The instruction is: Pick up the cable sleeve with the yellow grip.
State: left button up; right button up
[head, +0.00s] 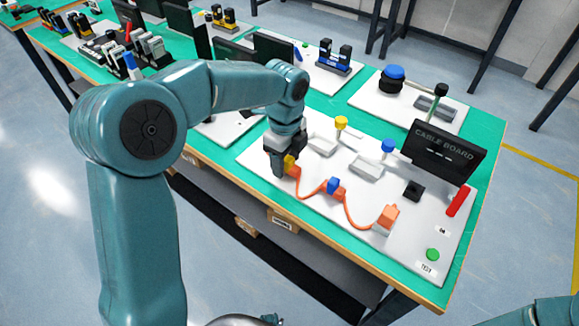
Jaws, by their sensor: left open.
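The yellow grip (290,161) of the cable sleeve shows beside and partly behind my left gripper (282,167). My left gripper points down at the left part of the white cable board (258,150), with its jaws open. Its fingers hide part of the sleeve, so I cannot tell whether they surround or touch it. An orange cable (311,195) runs from there through a blue piece (333,186) to an orange connector block (387,217). My right gripper is not in view.
Yellow (341,123) and blue (388,147) knobs stand behind the cable. A black CABLE BOARD sign (442,153), a black block (413,189), a red bar (457,201) and a green button (432,254) are at right. Other boards fill the green table's back.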

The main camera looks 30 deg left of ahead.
pick_arm(q)
grip_shut()
notch_tip(320, 180, up, 20)
jog(key=p, duration=0.4)
jog(key=shift+p, duration=0.4)
